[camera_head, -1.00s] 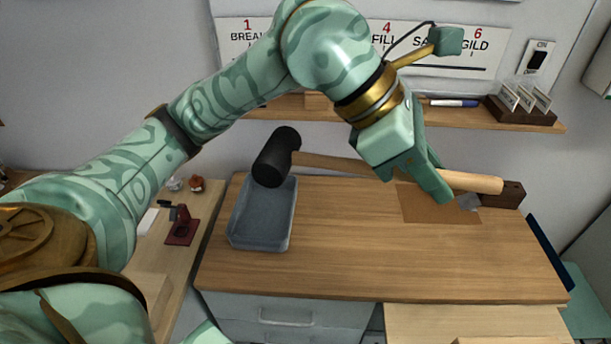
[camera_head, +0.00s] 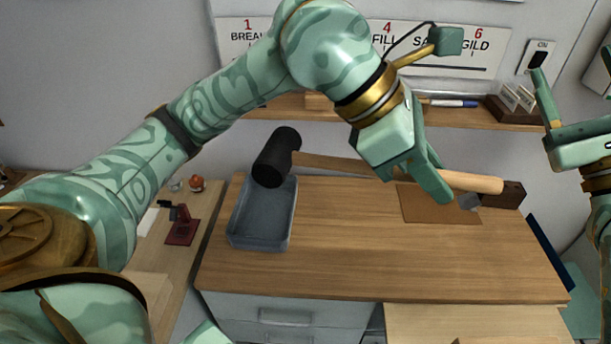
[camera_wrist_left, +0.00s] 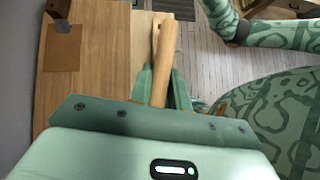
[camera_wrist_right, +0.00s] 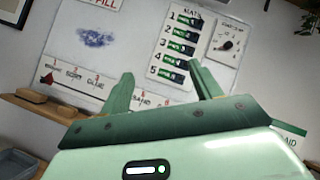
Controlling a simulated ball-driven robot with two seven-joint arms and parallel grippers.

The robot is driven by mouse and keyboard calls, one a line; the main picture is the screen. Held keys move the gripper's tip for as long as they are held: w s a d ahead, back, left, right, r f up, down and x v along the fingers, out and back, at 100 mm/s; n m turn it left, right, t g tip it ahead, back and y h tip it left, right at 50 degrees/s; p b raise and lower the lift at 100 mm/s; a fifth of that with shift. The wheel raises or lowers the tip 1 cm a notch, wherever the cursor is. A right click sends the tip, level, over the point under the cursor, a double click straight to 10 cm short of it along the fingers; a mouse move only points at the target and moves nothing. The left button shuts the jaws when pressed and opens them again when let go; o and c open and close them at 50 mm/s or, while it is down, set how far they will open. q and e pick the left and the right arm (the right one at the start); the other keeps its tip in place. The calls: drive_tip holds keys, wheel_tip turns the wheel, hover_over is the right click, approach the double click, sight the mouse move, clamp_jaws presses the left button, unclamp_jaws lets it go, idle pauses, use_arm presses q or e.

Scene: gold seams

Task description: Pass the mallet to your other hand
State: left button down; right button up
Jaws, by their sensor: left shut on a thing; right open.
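The mallet has a black cylindrical head (camera_head: 276,157) and a pale wooden handle (camera_head: 472,181). My left gripper (camera_head: 430,180) is shut on the handle and holds the mallet above the bench, head to the left and handle end to the right. In the left wrist view the handle (camera_wrist_left: 166,62) stands out between the fingers. My right gripper (camera_head: 546,115) is open and empty at the right, apart from the handle end and above it. In the right wrist view its fingers (camera_wrist_right: 160,92) are spread with only the wall chart behind them.
A grey tray (camera_head: 262,243) sits at the left of the wooden bench (camera_head: 350,260). A brown mat (camera_head: 420,210) and a dark wooden block (camera_head: 513,194) lie at the right. A shelf (camera_head: 300,113) runs along the wall behind with a card holder (camera_head: 522,112). The front middle of the bench is clear.

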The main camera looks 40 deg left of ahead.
drive_tip(key=s+a+r+n+g+y, duration=0.3)
drive_tip(key=s+r+n+g+y, duration=0.1)
drive_tip(key=s+r+g, duration=0.25)
drive_tip(key=s+a+r+n+g+y, duration=0.3)
drive_tip(key=s+r+n+g+y, duration=0.15)
drive_tip(key=s+g, duration=0.35)
drive_tip(key=s+a+n+g+h, duration=0.25)
drive_tip(key=s+n+g, duration=0.2)
drive_tip(key=s, duration=0.25)
drive_tip(key=s+a+f+n+g+h, duration=0.1)
drive_tip(key=s+a+n+g+h, duration=0.1)
drive_tip(key=s+n+g+h, duration=0.45)
drive_tip(key=s+a+n+g+h, duration=0.1)
drive_tip(key=s+a+g, duration=0.15)
drive_tip(key=s, duration=0.55)
drive_tip(key=t+h, duration=0.7)
drive_tip(key=t, duration=1)
approach(275, 165)
drive_tip(key=f, duration=0.2)
drive_tip(key=shift+m+t, duration=0.4)
drive_tip(key=shift+m, duration=0.05)
drive_tip(key=x, duration=1.2)
drive_tip(key=shift+w+a+r, duration=0.2)
drive_tip(key=shift+a+r, duration=0.05)
